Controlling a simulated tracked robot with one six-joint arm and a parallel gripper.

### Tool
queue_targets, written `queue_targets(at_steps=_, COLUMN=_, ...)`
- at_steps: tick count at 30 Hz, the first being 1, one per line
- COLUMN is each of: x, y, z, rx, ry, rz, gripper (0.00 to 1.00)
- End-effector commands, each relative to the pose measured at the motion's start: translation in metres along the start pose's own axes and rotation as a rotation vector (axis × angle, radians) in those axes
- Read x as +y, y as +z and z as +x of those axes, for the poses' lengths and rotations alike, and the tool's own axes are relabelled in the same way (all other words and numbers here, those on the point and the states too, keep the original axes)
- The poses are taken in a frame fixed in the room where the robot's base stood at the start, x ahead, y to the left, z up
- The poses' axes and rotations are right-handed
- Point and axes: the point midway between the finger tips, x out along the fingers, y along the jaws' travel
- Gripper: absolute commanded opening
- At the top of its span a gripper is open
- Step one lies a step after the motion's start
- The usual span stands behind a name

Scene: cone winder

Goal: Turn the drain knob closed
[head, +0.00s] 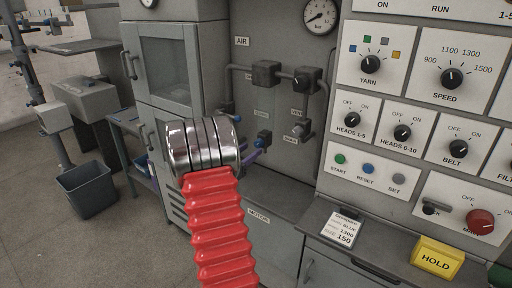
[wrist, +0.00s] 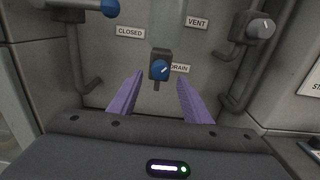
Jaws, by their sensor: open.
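The drain knob (wrist: 160,70) is a small blue round knob with a white pointer mark, on a dark valve body beside the DRAIN label (wrist: 180,68). Its pointer slants toward the upper right. A CLOSED label (wrist: 130,32) is on the wall to the knob's upper left. My gripper (wrist: 160,78) is open, its purple fingers spread to the left and right of the knob with gaps on both sides. I cannot tell whether the fingertips reach its depth. In the head view, the blue knob (head: 261,142) shows just beyond my purple fingers (head: 251,157), partly hidden.
The vent knob (wrist: 262,27) with its VENT label is at the upper right, beside pipework. A blue-ended handle (wrist: 108,8) is at the upper left. In the head view, the switch panel (head: 405,130) stands to the right, with a yellow HOLD sign (head: 436,260) below it.

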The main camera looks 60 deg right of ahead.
Motion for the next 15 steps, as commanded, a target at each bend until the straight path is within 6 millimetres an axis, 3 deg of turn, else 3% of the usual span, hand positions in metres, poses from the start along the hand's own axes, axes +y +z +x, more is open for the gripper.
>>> queue_targets(at_steps=7, x=-0.001, y=0.000, z=0.033, rx=0.000, ry=-0.002, rz=-0.001, gripper=0.44)
queue_targets(at_steps=15, x=-0.001, y=-0.001, z=0.042, rx=0.001, ry=0.000, rz=-0.001, gripper=0.44)
